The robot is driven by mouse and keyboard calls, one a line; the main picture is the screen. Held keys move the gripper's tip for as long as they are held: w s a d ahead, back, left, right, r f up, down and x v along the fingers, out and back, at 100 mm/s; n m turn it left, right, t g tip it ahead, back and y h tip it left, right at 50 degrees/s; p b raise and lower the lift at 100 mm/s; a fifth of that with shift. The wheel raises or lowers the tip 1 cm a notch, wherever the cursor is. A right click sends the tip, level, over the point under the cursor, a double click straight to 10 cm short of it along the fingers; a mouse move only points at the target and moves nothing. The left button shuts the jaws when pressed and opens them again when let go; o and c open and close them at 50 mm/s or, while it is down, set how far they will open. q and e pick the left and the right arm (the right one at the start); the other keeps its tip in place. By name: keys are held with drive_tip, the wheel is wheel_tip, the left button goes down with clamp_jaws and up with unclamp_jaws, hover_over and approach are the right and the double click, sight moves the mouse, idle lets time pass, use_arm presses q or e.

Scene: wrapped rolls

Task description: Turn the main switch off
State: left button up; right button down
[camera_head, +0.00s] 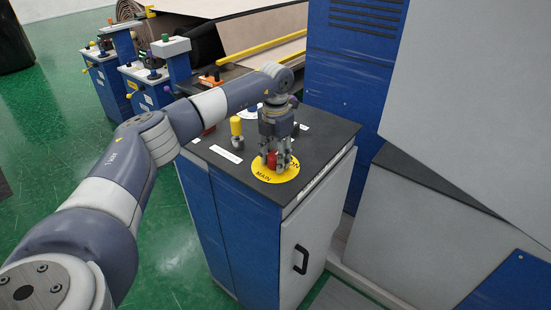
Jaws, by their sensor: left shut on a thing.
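The main switch has a red handle (273,159) on a round yellow plate (262,174) marked "MAIN" and "ON". It sits on the black top of a blue and grey control cabinet (232,225). My left gripper (275,163) points down over the plate, with its fingers shut on the red handle. The fingers hide part of the handle, so its exact angle is hard to tell. My right gripper is not in view.
A yellow-topped knob (236,127) stands on the cabinet top left of my gripper. Other blue control stands (103,75) are at the back left. A tall blue cabinet (350,70) and grey panels close off the right. Green floor (175,255) is clear at left.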

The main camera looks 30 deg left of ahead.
sight(275, 155)
use_arm(q)
drive_tip(key=n, duration=0.3)
drive_tip(key=shift+w+r+n, duration=0.1)
drive_tip(key=shift+n, duration=2.2)
drive_tip(key=o, duration=1.1)
drive_tip(key=shift+c, duration=0.2)
wheel_tip(275, 155, up, 12)
